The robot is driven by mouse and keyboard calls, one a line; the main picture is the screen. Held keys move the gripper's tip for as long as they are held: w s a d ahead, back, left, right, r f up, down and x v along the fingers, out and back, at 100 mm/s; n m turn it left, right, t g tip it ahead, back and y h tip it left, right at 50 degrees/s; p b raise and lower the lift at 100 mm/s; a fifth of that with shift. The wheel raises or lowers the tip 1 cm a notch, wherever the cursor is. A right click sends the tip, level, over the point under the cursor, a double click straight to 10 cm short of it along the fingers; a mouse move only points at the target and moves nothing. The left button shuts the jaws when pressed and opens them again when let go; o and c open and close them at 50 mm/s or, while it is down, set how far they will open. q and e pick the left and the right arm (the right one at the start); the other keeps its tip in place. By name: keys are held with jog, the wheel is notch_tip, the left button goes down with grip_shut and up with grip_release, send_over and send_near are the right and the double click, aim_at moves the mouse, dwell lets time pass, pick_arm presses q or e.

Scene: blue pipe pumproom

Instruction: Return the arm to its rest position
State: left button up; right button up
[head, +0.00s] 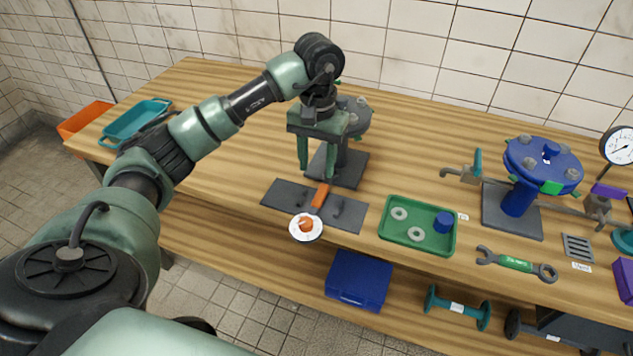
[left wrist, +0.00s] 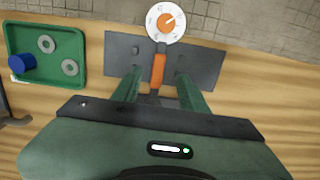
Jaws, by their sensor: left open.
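My left gripper (head: 316,172) hangs pointing down above the workbench, its two green fingers apart and nothing between them. Below the fingertips lies a tool with an orange handle (head: 320,196) and a round white dial with an orange centre (head: 305,226). It lies across a dark grey plate (head: 282,194), its dial reaching over the front edge. In the left wrist view the orange handle (left wrist: 158,70) shows between the open fingers (left wrist: 158,76), apparently below them. My left arm reaches in from the left, over the bench. My right gripper is not in view.
A flanged stand (head: 352,165) stands close behind the gripper. A green tray (head: 385,232) with rings and a blue cup is to the right, then a blue-topped valve stand (head: 518,200) and a wrench (head: 516,263). A teal bin (head: 135,122) sits at the left end.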

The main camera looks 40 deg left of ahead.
pick_arm(q)
jog(key=shift+r, duration=0.6)
